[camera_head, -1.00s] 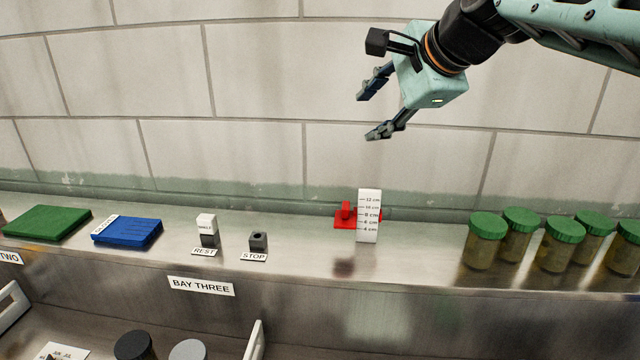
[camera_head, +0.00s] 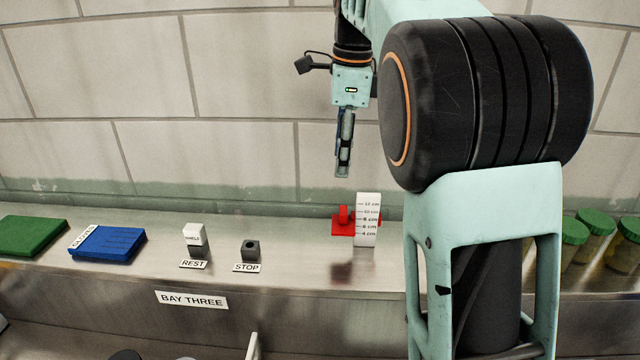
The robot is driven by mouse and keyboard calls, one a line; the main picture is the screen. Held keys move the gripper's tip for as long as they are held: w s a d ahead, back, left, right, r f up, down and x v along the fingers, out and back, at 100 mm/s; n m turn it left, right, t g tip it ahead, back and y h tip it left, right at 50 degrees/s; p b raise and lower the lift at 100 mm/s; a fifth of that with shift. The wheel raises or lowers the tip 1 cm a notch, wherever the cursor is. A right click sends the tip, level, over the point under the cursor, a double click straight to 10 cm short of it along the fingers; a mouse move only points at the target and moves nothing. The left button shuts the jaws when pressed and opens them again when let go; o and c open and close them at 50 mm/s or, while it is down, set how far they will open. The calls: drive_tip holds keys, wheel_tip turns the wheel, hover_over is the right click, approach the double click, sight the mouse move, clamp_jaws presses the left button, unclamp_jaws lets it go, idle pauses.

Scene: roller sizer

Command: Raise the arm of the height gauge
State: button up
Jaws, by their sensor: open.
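The height gauge shows on the metal shelf as a white upright scale (camera_head: 367,220) marked in cm, with a red part (camera_head: 343,221) beside and behind it on the left. The red part sits low against the scale; how its pieces join is too small to tell. My gripper (camera_head: 343,174) points down in front of the wall, above the gauge and slightly left of it. It is open and empty, seen edge-on, with clear space between its fingertips and the gauge.
My arm hides part of the green-lidded jars (camera_head: 597,222) on the right.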

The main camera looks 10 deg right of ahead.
sight(344, 210)
drive_tip(key=shift+g, duration=0.7)
drive_tip(key=f, duration=0.8)
drive_tip(key=s+f, duration=0.1)
drive_tip(key=f, duration=0.3)
drive_tip(key=shift+d, duration=0.3)
drive_tip(key=shift+w+r, duration=0.1)
drive_tip(key=shift+c, duration=0.3)
clamp_jaws()
